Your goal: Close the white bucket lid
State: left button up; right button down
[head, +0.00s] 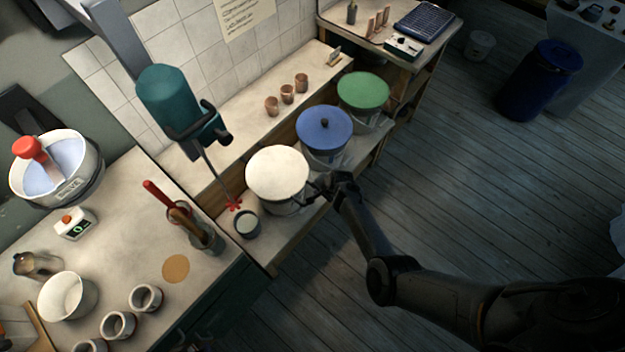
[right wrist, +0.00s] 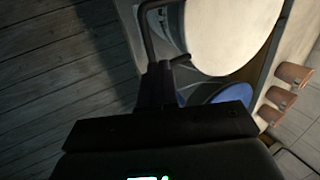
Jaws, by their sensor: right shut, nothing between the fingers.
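The white lid (head: 277,172) is a pale disc over the white bucket (head: 289,207) on the low shelf. I cannot tell whether it sits fully down on the rim. My right gripper (head: 316,189) is at the right side of this bucket, close to the lid's edge. It is shut with nothing held; contact with the lid or bucket is unclear. In the right wrist view the lid (right wrist: 232,32) fills the upper right, beside the dark gripper (right wrist: 161,78). My left gripper is not in view.
A bucket with a blue lid (head: 323,129) and one with a green lid (head: 363,91) stand behind in the same row. A teal mixer (head: 168,101) hangs at left above a small grey pot (head: 247,224). Open wooden floor (head: 460,165) lies right.

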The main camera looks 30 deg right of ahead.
notch_tip(320, 180, down, 6)
jog(key=b, duration=0.3)
jog(key=shift+s+d+f, duration=0.15)
jog(key=shift+s+f, duration=0.05)
jog(key=shift+s, duration=0.25)
